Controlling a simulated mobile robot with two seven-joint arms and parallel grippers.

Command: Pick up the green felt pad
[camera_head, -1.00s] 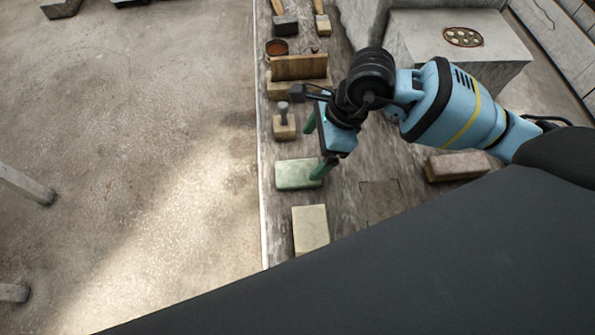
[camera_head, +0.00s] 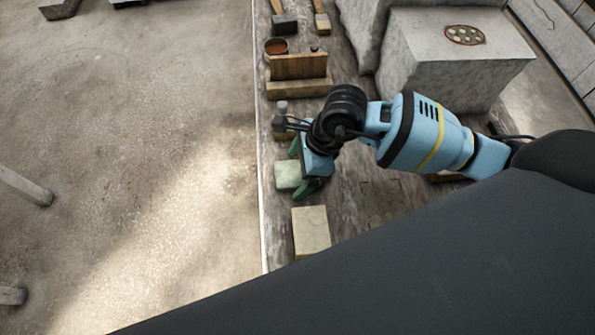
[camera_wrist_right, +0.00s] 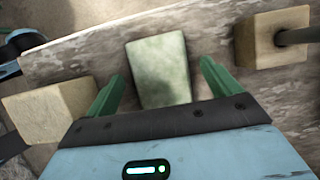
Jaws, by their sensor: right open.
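The green felt pad (camera_head: 287,176) is a pale green block lying on the wooden work surface near its left edge. In the right wrist view the pad (camera_wrist_right: 160,72) lies ahead of my fingers, in the space between them. My right gripper (camera_head: 297,172) is open and empty, over the right part of the pad, with its green fingers to either side of it. Its two fingers also show in the right wrist view (camera_wrist_right: 160,88). The gripper and wrist hide the pad's right end in the head view. My left gripper is not in view.
A cream block (camera_head: 310,231) lies just below the pad, close to one finger. A small wooden block with a post (camera_head: 281,108) stands above it, partly hidden by my wrist. A wooden holder (camera_head: 298,68) and brown bowl (camera_head: 276,47) stand farther up.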

